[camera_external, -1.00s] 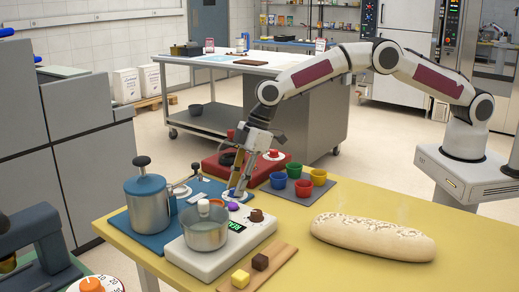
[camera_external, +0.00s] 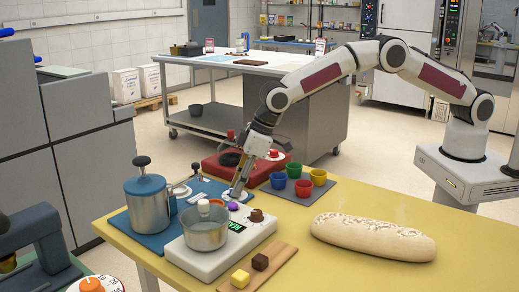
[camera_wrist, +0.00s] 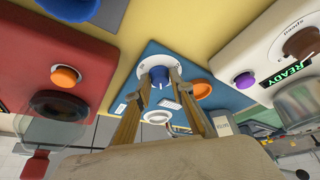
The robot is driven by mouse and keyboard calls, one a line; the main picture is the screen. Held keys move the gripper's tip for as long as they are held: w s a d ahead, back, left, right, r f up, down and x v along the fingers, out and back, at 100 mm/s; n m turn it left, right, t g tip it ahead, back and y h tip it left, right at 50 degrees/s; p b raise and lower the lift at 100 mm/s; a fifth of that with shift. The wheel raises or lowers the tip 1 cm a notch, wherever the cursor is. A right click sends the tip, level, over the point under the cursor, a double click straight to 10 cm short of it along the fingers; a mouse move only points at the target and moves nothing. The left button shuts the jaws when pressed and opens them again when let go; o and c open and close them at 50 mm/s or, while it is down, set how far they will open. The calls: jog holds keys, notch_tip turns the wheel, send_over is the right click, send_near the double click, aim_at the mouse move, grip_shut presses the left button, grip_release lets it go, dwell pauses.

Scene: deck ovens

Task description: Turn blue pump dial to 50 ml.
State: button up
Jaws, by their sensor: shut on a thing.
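The blue pump dial (camera_wrist: 160,74) stands on a white ring with tick marks, on the blue pump base (camera_wrist: 136,77). My gripper (camera_wrist: 160,82) is shut on the dial, with one finger on each side of it. A white line shows on the dial's face; which number it points at is too small to read. In the external view my gripper (camera_external: 236,192) reaches down to the right end of the blue base (camera_external: 152,236) and mostly hides the dial. The steel pump canister (camera_external: 148,208) with its blue lid stands on that base.
Coloured cups (camera_external: 278,180) and a bread loaf (camera_external: 372,238) are to the right. The table's front right is clear.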

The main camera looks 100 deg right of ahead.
dwell(0.4)
jog(key=o, duration=1.1)
jog(key=shift+r, duration=0.2)
jog(key=v, duration=1.1)
jog(key=shift+s+r, duration=0.2)
jog(key=shift+r, duration=0.05)
jog(key=shift+a, duration=0.1)
